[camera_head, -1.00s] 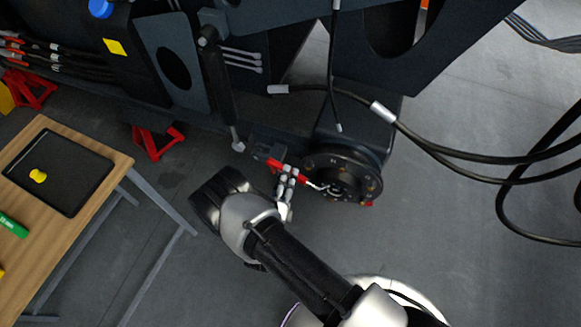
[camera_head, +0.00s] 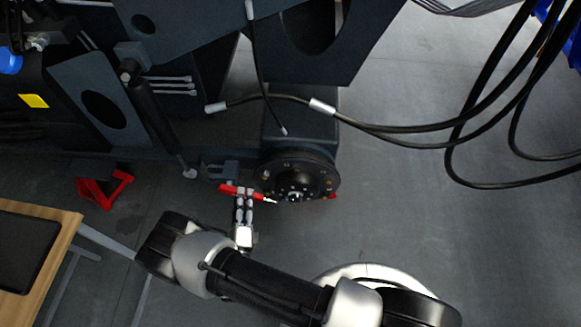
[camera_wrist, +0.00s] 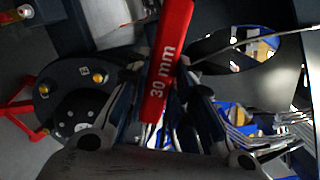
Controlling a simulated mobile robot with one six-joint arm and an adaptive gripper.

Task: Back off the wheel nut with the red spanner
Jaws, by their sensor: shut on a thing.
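The red spanner (camera_head: 228,188) lies nearly level in the head view, its bright tip at the lower left of the dark wheel hub (camera_head: 318,170). Whether its jaw sits around a nut, I cannot tell. My gripper (camera_head: 243,192) is shut on the spanner's handle, just left of the hub. In the wrist view, the spanner (camera_wrist: 170,50) runs steeply between my fingers (camera_wrist: 155,128), marked "30 mm". The hub (camera_wrist: 65,95) shows at left with brass-coloured nuts (camera_wrist: 98,77); the spanner's working end is hidden there.
The dark chassis (camera_head: 220,135) fills the space above and behind the hub. Black hoses (camera_head: 400,130) loop across to the right. A red stand (camera_head: 105,190) is on the floor at left, and a wooden table (camera_head: 45,220) is at lower left. The floor right of the hub is clear.

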